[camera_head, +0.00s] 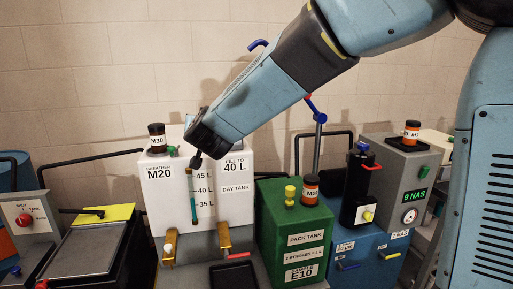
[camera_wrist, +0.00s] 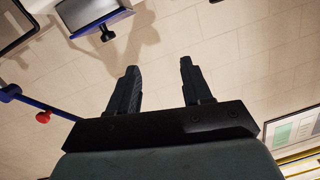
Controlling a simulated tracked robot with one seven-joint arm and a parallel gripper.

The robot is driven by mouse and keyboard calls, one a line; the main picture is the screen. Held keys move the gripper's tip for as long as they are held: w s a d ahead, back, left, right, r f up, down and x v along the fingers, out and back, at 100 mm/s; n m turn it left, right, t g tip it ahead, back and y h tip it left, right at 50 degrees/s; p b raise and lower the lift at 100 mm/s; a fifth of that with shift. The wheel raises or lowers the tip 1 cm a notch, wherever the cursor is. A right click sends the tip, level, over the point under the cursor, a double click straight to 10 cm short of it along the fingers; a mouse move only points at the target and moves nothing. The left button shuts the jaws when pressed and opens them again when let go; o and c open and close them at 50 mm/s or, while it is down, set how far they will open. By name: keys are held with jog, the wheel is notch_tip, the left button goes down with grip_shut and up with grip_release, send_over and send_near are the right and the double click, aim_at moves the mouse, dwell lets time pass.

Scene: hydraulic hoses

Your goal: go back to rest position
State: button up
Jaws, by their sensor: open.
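My gripper (camera_wrist: 158,82) is open and empty in the wrist view, its two dark fingers standing apart with only the tiled wall between them. In the head view my blue arm reaches from the upper right to the white day tank (camera_head: 155,200), and its dark wrist end is in front of the tank's upper part. Only a small dark piece of the gripper (camera_head: 197,160) shows there, above the teal level strip (camera_head: 192,197). The rest of it is hidden behind the wrist. I cannot tell how far it is from the tank.
A green pack tank (camera_head: 292,217) with a yellow knob and a brown jar stands right of the white tank. A black cylinder (camera_head: 357,185) and a grey unit (camera_head: 405,180) with a lit display stand further right. A box with a yellow panel (camera_head: 104,215) is at left.

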jog(key=s+d+r+n+g, duration=0.1)
jog(key=s+d+g, duration=0.15)
jog(key=d, duration=0.65)
jog(key=s+d+g, duration=0.2)
jog(key=s+d, duration=0.2)
jog(key=d, duration=0.5)
jog(key=s+d+f+m+g+h, duration=0.1)
jog(key=s+d+f, duration=0.3)
jog(key=s+d, duration=0.6)
jog(key=s+d+f+m+g+h, duration=0.1)
jog(key=s+d+f+g+h, duration=0.2)
jog(key=s+d, duration=0.7)
jog(key=shift+s+d+f+g+h, duration=0.3)
jog(key=shift+d+f+g+h, duration=0.15)
jog(key=shift+g, duration=0.2)
